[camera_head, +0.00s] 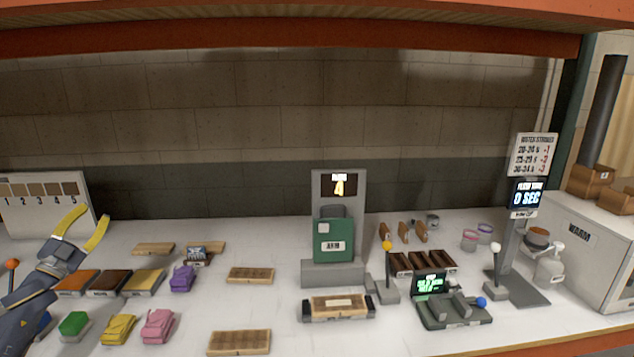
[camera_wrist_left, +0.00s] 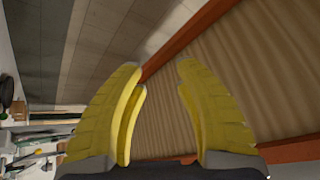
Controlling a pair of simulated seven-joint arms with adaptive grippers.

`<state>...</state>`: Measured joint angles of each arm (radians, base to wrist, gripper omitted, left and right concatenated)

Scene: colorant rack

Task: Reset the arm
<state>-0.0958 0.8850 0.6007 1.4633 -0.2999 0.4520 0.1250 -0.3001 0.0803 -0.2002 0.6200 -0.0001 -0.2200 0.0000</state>
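My left gripper (camera_head: 84,229) is at the left of the head view, raised above the left part of the white table, with its yellow fingers pointing up and to the right. The fingers are spread apart with nothing between them. The left wrist view also shows both yellow fingers (camera_wrist_left: 160,100) apart and empty, with the wall and the orange shelf beam beyond them. My right gripper is in neither view.
Below and beside my left gripper are colored trays (camera_head: 110,282), a green block (camera_head: 73,324), yellow (camera_head: 119,329), pink (camera_head: 158,325) and purple (camera_head: 182,278) bundles. A green machine (camera_head: 333,240) stands mid-table. A numbered board (camera_head: 45,200) stands behind the gripper.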

